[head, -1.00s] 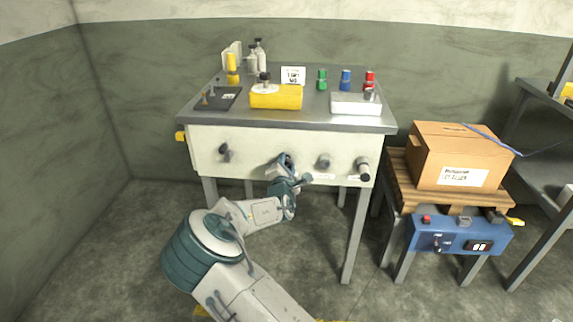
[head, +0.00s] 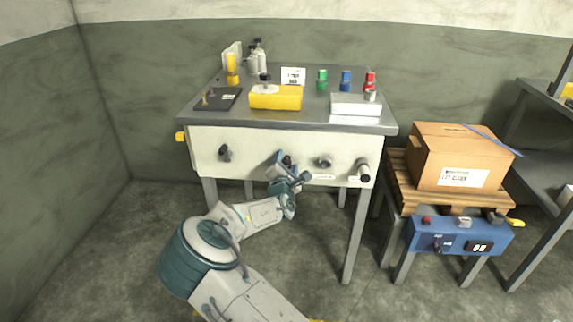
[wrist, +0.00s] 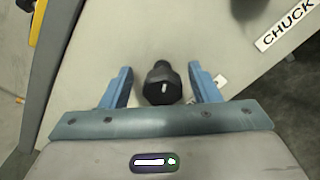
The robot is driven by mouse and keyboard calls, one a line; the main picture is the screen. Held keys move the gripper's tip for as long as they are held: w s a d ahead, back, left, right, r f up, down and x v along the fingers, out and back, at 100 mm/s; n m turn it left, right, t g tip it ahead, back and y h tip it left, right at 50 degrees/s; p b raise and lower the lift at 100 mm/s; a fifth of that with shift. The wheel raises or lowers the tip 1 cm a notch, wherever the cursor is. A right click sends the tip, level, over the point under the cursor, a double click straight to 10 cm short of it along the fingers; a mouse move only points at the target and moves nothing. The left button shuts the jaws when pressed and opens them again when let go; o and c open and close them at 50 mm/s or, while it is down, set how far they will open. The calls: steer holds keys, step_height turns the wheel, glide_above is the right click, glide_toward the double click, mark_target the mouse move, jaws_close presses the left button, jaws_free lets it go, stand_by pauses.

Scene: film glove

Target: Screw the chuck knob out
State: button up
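The bench's light front panel (head: 255,143) carries a row of dark knobs. In the wrist view a black knob (wrist: 162,84) with a white mark sits between the blue fingers of my gripper (wrist: 161,88). The fingers are open, with gaps visible on both sides of it. A label beside this knob is mostly hidden by the right finger. A CHUCK label (wrist: 289,24) lies at the upper right, nearer to another dark knob (wrist: 244,8) cut off at the top edge.
The bench top holds a yellow box (head: 275,102) and a white box (head: 355,110). A carton (head: 460,150) stands right. Floor at left is clear.

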steer(key=shift+s+f, duration=0.1)
steer(key=s+p, duration=0.1)
steer(key=s, duration=1.2)
steer(key=shift+s+a, duration=0.2)
steer(key=shift+s, duration=0.1)
